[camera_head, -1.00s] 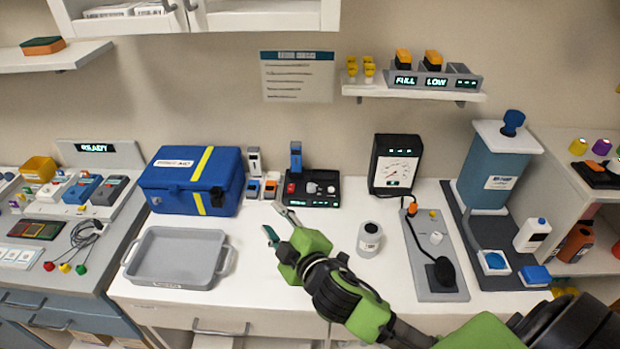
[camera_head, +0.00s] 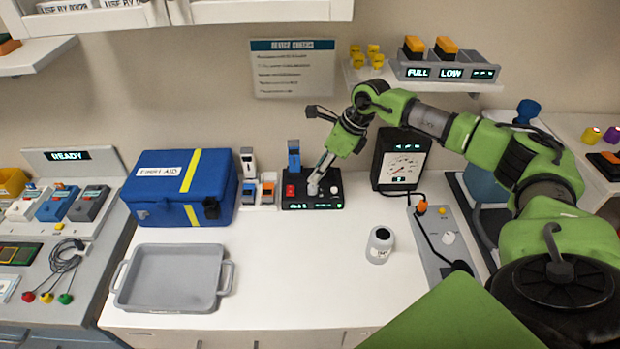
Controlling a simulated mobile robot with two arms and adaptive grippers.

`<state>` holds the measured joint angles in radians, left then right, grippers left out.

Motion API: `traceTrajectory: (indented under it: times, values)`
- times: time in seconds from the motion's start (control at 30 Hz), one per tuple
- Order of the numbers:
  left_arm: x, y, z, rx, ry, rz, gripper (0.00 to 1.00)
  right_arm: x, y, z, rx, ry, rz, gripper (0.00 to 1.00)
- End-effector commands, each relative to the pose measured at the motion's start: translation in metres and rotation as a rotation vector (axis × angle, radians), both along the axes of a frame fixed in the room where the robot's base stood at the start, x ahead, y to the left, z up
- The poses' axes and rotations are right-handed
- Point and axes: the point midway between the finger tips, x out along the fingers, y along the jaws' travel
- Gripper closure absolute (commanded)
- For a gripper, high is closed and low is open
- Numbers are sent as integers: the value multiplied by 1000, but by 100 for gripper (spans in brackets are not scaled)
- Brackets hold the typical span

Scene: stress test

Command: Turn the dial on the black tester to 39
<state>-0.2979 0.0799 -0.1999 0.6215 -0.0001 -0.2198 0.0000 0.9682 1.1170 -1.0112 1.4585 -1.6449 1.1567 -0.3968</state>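The black tester (camera_head: 296,203) stands at the back of the white counter, with a red button on its left, a pale knob on its right and green lit displays along its front edge. The display digits are too small to read. My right gripper (camera_head: 315,184) reaches down from the upper right, its fingertips at the grey dial in the middle of the tester. The fingers largely hide the dial, and I cannot tell whether they are closed on it. My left gripper is not in view.
A blue first aid case (camera_head: 160,190) and small meters (camera_head: 268,188) stand left of the tester. A black gauge box (camera_head: 402,160) stands close on its right.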

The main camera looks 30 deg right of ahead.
Motion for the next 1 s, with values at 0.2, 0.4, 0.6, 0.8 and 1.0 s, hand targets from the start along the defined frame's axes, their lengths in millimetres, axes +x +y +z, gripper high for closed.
traceTrajectory:
  times: [0.2, 0.4, 0.6, 0.8, 1.0]
  values:
    - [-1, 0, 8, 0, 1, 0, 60, 0, -12, -12, -37, 23, -5, 65]
    - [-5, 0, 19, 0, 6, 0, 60, 10, -3, -41, -35, 23, -5, 65]
    - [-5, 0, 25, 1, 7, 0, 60, 18, 2, -63, -34, 19, -5, 65]
    - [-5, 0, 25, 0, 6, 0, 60, 19, 3, -69, -34, 19, -5, 65]
    - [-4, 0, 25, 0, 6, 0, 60, 19, 3, -69, -34, 19, -5, 81]
